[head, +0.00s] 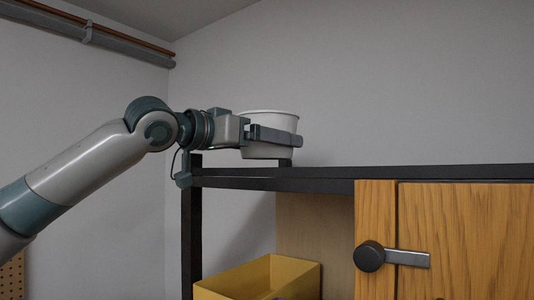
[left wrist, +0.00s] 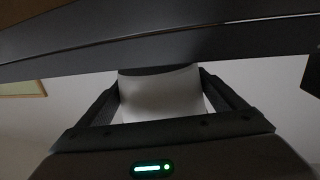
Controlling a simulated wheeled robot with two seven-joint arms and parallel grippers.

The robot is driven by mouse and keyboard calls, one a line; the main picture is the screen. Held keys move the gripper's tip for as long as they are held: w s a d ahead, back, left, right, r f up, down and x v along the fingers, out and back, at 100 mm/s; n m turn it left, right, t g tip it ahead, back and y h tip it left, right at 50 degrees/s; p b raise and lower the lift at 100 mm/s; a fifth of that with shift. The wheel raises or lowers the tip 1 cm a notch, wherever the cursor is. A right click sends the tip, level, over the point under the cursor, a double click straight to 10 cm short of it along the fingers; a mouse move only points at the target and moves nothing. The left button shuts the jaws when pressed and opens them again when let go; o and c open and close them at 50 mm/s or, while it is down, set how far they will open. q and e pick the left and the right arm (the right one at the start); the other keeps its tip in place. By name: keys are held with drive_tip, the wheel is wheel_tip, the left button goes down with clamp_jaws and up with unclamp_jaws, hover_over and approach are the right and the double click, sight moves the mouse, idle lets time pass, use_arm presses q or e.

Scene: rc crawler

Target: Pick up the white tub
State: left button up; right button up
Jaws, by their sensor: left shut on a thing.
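The white tub (head: 268,120) is upright at the top left end of the dark shelf frame, with its rim upward. My left gripper (head: 295,138) comes in from the left and is shut on the tub, one finger showing across its near side. In the left wrist view the tub (left wrist: 162,95) fills the space between the two fingers of my left gripper (left wrist: 162,85). I cannot tell whether the tub's bottom touches the shelf top. My right gripper is not in view.
The dark shelf frame (head: 450,172) runs to the right edge. Below it are a yellow bin (head: 270,276) and a wooden cabinet door (head: 470,235) with a dark latch (head: 370,257). A pipe (head: 90,30) runs along the upper left wall. The space above the shelf's right is clear.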

use_arm(q)
drive_tip(key=shift+s+d+r+b, duration=0.15)
drive_tip(key=shift+r+b, duration=0.1)
drive_tip(key=shift+r, duration=0.35)
drive_tip(key=shift+s+d+r+b, duration=0.1)
drive_tip(key=shift+d+r+b, duration=0.1)
drive_tip(key=shift+r, duration=0.4)
drive_tip(key=s+d+r+b, duration=0.3)
drive_tip(key=s+d+r, duration=0.3)
drive_tip(key=d+r, duration=0.1)
drive_tip(key=shift+s+d, duration=0.3)
drive_tip(key=shift+d, duration=0.6)
drive_tip(key=shift+f, duration=0.1)
